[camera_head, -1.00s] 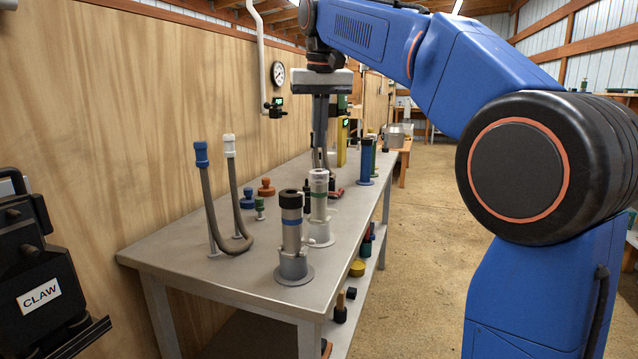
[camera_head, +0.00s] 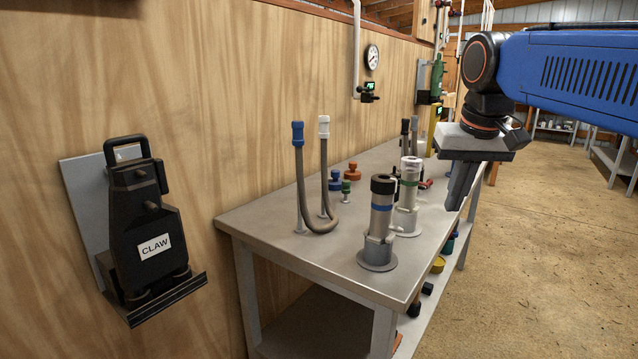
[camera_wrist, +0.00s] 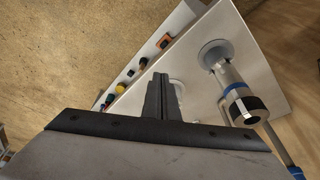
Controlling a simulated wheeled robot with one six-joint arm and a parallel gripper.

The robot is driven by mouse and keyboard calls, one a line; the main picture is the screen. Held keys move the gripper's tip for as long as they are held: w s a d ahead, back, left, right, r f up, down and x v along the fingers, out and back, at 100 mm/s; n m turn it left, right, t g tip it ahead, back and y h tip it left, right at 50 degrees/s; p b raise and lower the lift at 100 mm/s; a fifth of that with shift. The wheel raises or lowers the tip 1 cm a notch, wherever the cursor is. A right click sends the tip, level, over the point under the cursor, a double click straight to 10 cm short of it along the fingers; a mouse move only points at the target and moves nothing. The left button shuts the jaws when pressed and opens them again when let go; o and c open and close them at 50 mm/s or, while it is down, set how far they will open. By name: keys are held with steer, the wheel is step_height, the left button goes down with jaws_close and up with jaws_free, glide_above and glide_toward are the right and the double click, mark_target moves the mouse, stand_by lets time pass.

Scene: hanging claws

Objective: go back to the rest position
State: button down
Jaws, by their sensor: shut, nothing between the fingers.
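My gripper (camera_head: 460,198) is shut and empty. In the head view it points down, to the right of the metal bench (camera_head: 275,222), high over the floor side of its right edge. In the wrist view the closed fingers (camera_wrist: 158,88) stand in the middle, with the bench corner and a metal cylinder with a black top (camera_wrist: 243,102) to their right. In the head view that cylinder (camera_head: 380,222) has a blue band and stands upright on a round foot. A second cylinder with a clear top (camera_head: 408,190) stands just behind it.
A black device labelled CLAW (camera_head: 150,225) hangs on the wooden wall at the left. Small coloured parts lie on the lower shelf. The floor (camera_head: 540,270) at the right is clear.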

steer(key=s+d+f, duration=0.1)
steer(key=s+f, duration=0.8)
steer(key=f, duration=0.3)
steer(key=s+d+f+t, duration=0.1)
steer(key=s+f, duration=0.8)
steer(key=f, duration=0.3)
steer(key=shift+s+d+f+n, duration=0.2)
steer(key=shift+s+d+n, duration=0.05)
steer(key=shift+d+n, duration=0.05)
